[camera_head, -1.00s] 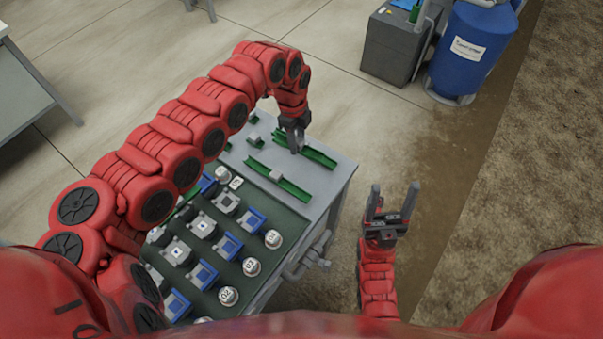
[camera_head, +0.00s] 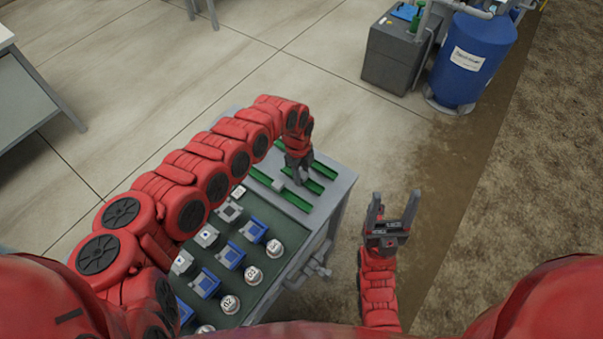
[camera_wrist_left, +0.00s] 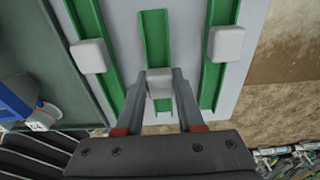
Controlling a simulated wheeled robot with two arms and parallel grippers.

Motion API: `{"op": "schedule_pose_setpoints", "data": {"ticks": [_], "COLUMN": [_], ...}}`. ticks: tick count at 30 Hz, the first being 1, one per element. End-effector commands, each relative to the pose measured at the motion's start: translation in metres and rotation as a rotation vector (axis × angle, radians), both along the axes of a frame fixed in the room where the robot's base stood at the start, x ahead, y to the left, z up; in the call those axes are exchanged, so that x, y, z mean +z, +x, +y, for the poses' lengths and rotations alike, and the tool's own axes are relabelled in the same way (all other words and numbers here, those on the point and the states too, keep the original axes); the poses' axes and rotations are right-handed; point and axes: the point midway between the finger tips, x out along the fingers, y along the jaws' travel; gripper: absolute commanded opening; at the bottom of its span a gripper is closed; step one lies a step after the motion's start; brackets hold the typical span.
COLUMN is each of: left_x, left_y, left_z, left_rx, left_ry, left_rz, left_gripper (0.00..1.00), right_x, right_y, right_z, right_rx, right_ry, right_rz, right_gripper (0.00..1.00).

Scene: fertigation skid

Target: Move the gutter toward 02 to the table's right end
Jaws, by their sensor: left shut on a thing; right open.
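Several green gutters lie on the grey right end of the table (camera_head: 338,188). In the left wrist view, three run roughly parallel: a left one (camera_wrist_left: 92,35), a shorter-looking middle one (camera_wrist_left: 155,35) and a right one (camera_wrist_left: 220,75). Each carries a pale grey block. My left gripper (camera_head: 298,180) is at this grey end, between the outer gutters. In the left wrist view its fingers (camera_wrist_left: 160,88) are shut on the middle gutter's block (camera_wrist_left: 160,78). Whether that gutter touches the table is unclear. My right gripper (camera_head: 392,212) is open and empty, off the table's right side.
Labelled white caps (camera_head: 252,273), including one marked 03, and blue holders (camera_head: 231,255) stand in rows on the dark mat. Pipework (camera_head: 315,268) projects from the table's right side. A blue drum (camera_head: 473,55) and grey box (camera_head: 393,55) stand behind on the floor.

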Motion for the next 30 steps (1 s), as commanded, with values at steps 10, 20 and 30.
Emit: {"op": "schedule_pose_setpoints", "data": {"ticks": [10,20,30], "left_x": [-0.003,0.003,0.062], "left_y": [0.000,0.000,0.005], "left_z": [0.000,0.000,0.006], "left_rx": [0.001,0.001,0.003], "left_ry": [0.001,-0.001,0.001], "left_rz": [0.001,0.001,-0.003], "left_gripper": [0.67,0.67,0.67], "right_x": [-0.003,0.003,-0.015], "right_y": [0.000,0.000,0.000], "right_z": [0.000,0.000,0.000], "right_rx": [0.000,0.000,0.000], "right_ry": [0.000,0.000,0.000], "right_rz": [0.000,0.000,0.000], "right_gripper": [0.67,0.67,0.67]}}
